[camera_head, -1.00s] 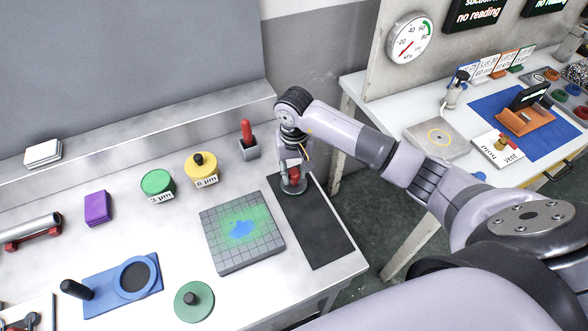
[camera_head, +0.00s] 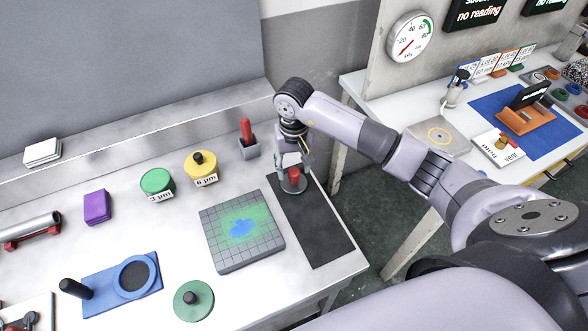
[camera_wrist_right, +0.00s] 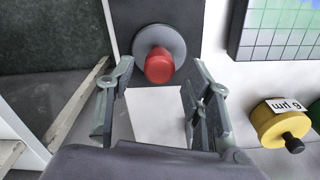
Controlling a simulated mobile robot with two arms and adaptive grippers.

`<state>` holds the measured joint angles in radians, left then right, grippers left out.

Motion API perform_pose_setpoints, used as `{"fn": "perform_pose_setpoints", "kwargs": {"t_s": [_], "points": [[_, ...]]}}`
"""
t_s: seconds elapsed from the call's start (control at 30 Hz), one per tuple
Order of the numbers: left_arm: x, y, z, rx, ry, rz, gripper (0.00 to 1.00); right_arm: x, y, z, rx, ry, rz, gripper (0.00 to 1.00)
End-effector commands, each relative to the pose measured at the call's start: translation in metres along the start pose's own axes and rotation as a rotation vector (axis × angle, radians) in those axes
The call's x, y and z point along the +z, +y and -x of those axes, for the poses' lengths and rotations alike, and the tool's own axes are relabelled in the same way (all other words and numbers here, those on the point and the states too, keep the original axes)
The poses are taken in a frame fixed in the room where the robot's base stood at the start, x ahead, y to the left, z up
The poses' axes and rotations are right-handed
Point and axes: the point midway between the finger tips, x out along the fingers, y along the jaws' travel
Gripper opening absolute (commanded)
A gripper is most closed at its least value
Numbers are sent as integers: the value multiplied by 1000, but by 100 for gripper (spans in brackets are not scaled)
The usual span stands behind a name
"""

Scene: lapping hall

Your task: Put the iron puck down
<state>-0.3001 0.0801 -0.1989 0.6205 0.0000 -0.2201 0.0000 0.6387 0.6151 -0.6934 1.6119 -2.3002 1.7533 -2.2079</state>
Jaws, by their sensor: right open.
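The iron puck (camera_head: 293,187) is a grey disc with a red knob. It rests flat near the far end of the black mat (camera_head: 318,228), at the right of the steel bench. In the right wrist view the puck (camera_wrist_right: 142,42) lies on the dark mat, just beyond the fingertips. My right gripper (camera_head: 292,166) is open above the puck, its fingers spread to either side of the red knob. In the right wrist view the gripper (camera_wrist_right: 160,70) shows a clear gap between its fingers, with nothing held. My left gripper is out of view.
A grid plate (camera_head: 225,251) with a green and blue patch lies left of the mat. Yellow (camera_head: 202,171) and green (camera_head: 157,184) pots and a holder with a red handle (camera_head: 247,140) stand behind. The near part of the mat is clear.

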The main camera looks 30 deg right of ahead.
Motion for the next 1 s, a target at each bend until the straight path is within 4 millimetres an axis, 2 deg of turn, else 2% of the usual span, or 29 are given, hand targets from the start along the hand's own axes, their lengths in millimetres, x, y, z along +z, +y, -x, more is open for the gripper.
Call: {"fn": "perform_pose_setpoints", "kwargs": {"t_s": [0.03,0.3,0.5,0.67,1.0], "points": [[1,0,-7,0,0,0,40,-2,1,8,1,7,1,47],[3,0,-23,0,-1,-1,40,-2,0,67,0,7,0,47],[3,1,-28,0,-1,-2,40,0,0,95,0,2,0,47],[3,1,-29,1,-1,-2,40,0,0,102,2,0,0,47],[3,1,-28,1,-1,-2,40,0,0,103,2,0,0,47]]}}
